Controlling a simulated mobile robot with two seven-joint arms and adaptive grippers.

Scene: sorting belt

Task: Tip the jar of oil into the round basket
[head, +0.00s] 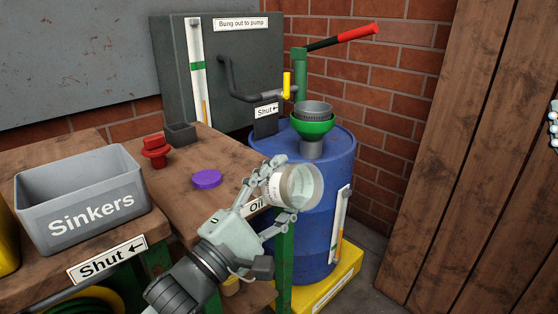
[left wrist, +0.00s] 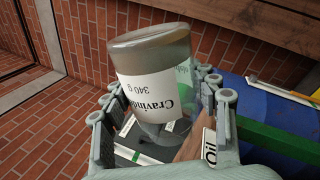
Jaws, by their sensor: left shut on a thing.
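The glass jar (head: 302,186) with a white label is in my left gripper (head: 275,193), whose fingers are closed around it. In the head view it lies tilted well over, in front of the blue drum. The left wrist view shows the jar (left wrist: 152,60) between the fingers (left wrist: 160,108), its label print upside down. Its contents are not clear. The round grey basket (head: 313,108) sits in a green funnel (head: 313,127) on top of the drum, above and beyond the jar, apart from it. Pale links like my right gripper's (head: 553,124) show at the right edge, mostly cut off.
The blue drum (head: 330,220) stands on a yellow base (head: 340,284). A red-handled pump lever (head: 345,37) reaches over it. A purple lid (head: 207,179), a red knob (head: 155,150) and a grey Sinkers bin (head: 85,192) are on the wooden bench. A plank wall (head: 470,160) bounds the right.

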